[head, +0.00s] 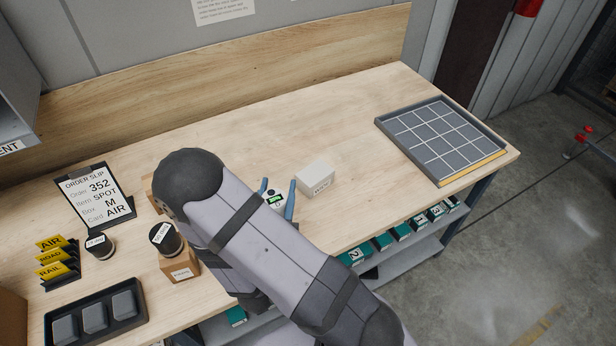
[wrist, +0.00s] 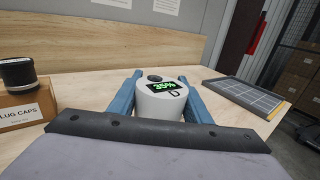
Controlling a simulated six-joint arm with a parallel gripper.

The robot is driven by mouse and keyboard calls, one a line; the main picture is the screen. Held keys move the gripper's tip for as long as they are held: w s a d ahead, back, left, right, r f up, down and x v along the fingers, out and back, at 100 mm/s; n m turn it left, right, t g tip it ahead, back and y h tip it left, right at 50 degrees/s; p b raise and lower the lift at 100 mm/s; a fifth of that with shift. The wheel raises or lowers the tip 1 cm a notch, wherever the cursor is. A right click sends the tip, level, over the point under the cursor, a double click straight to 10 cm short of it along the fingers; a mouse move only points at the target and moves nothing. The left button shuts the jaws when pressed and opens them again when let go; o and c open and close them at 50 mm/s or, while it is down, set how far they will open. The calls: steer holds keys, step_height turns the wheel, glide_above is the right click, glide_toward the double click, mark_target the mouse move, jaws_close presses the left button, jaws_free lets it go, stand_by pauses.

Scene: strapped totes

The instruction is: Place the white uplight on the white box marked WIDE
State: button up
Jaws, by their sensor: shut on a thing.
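The white uplight (wrist: 160,98) is a short white cylinder with a dark panel showing green digits on top. My gripper (wrist: 160,88) is shut on it, with a blue finger on either side. I cannot make out the box in the wrist view.
A grey gridded tray (head: 440,137) lies at the right end. On the left are an order slip stand (head: 93,195), dark cylinders (head: 99,245), a plug caps carton (head: 181,268), yellow cards (head: 53,262) and a black tray (head: 130,331). The bench beyond the white box is clear.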

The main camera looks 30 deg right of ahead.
steer(key=w+d+r+m+g+h+b, duration=0.1)
steer(key=d+r+m+g+h+b, duration=0.15)
steer(key=d, duration=0.75)
steer(key=w+d+r+m+g+h+b, duration=0.2)
steer(key=d+r+m+g+h, duration=0.15)
steer(key=d, duration=0.55)
steer(key=w+r+n+t+y, duration=0.1)
steer(key=w+n, duration=0.1)
steer(key=w, duration=0.8)
steer(key=shift+s+f+p, duration=0.15)
steer(key=shift+f+p, duration=0.45)
steer(key=shift+f, duration=0.85)
steer(key=shift+s+f+p, duration=0.1)
steer(key=shift+f+p, duration=0.45)
steer(key=shift+f, duration=0.9)
steer(key=shift+f+p, duration=0.65)
steer(key=shift+f, duration=1.4)
steer(key=shift+f, duration=0.15)
